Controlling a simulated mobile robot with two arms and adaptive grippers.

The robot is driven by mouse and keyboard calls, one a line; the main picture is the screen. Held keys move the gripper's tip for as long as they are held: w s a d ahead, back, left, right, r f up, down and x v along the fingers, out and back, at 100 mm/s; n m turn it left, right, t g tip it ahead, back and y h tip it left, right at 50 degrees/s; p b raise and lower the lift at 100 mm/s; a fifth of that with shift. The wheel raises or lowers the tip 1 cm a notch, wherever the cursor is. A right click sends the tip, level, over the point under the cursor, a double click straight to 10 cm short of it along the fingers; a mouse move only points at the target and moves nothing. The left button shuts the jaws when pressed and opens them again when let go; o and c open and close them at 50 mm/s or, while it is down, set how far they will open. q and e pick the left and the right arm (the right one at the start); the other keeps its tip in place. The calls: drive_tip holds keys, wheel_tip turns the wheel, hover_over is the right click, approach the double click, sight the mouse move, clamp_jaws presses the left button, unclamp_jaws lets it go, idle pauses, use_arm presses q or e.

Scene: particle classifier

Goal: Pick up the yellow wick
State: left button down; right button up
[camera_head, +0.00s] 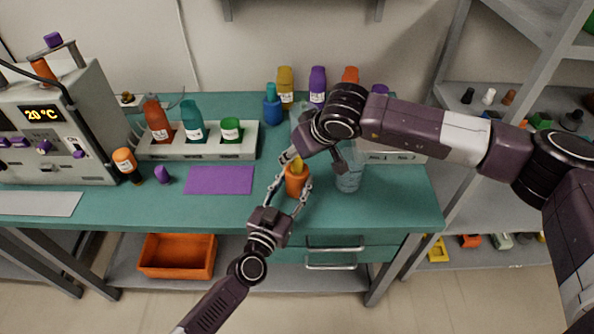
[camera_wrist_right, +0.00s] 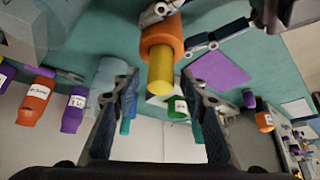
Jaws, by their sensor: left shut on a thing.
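The yellow wick (camera_head: 297,162) stands up from the top of an orange cylindrical body (camera_head: 297,184). My left gripper (camera_head: 292,186) is shut around this orange body and holds it near the front of the green bench. In the right wrist view the yellow wick (camera_wrist_right: 160,72) points toward the camera out of the orange body (camera_wrist_right: 162,35). My right gripper (camera_wrist_right: 160,76) is open, one finger on each side of the wick's end, with gaps between them. In the head view my right arm reaches in above the wick and partly hides its surroundings.
A glass beaker (camera_head: 349,180) stands close to the right of the wick. Several bottles stand in a grey rack (camera_head: 200,149) and along the wall. A purple mat (camera_head: 218,180) lies to the left. An orange bin (camera_head: 178,256) sits on the shelf below the bench.

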clamp_jaws()
wheel_tip(320, 180, up, 10)
drive_tip(key=shift+r, duration=0.1)
idle(0.6)
use_arm(q)
drive_tip(key=c, duration=1.1)
unclamp_jaws()
